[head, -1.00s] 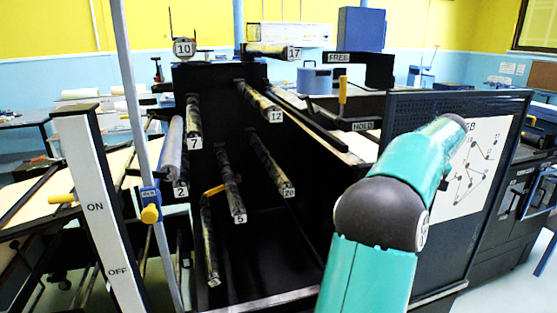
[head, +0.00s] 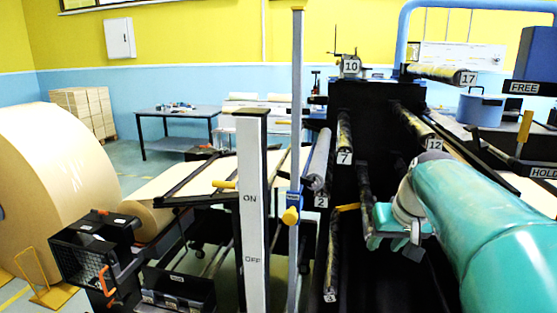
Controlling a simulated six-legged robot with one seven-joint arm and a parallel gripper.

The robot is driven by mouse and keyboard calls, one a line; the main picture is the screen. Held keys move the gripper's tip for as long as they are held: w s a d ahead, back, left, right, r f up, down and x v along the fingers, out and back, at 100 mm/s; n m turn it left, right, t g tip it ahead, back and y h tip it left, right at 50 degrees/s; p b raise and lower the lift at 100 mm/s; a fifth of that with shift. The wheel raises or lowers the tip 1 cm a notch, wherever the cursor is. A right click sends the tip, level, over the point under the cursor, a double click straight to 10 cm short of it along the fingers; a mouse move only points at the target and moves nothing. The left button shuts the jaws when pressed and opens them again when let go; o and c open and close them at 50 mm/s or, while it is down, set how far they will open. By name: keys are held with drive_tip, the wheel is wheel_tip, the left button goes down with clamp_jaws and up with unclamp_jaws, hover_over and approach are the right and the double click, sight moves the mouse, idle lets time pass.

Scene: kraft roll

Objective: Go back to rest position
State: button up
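My teal arm fills the lower right of the head view, stretched forward beside the black roller machine (head: 375,97). My gripper (head: 402,243) is at its far end, in front of the machine's dark frame and below the rollers labelled 7 and 12. Its fingers are small and partly hidden by the arm, so I cannot tell whether they are open or shut. I see no object held in it.
A white ON/OFF post (head: 252,225) with a yellow handle (head: 224,184) stands left of the machine. A grey upright pole (head: 296,110) is beside it. A large kraft roll (head: 50,190) is far left. A FREE/HOLD lever (head: 525,128) is at right.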

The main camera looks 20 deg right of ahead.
drive_tip(key=s+a+f+n, duration=0.1)
drive_tip(key=s+a+f, duration=0.1)
drive_tip(key=a, duration=0.6)
drive_tip(key=s+a+f+n, duration=0.2)
drive_tip(key=s+a+f, duration=0.1)
drive_tip(key=a, duration=0.6)
drive_tip(key=s+a+f+n, duration=0.1)
drive_tip(key=s+a+f, duration=0.1)
drive_tip(key=a, duration=0.6)
drive_tip(key=shift+s+a+f+n+t+y, duration=0.15)
drive_tip(key=shift+s+f+n+t+y, duration=0.2)
drive_tip(key=shift+f, duration=0.25)
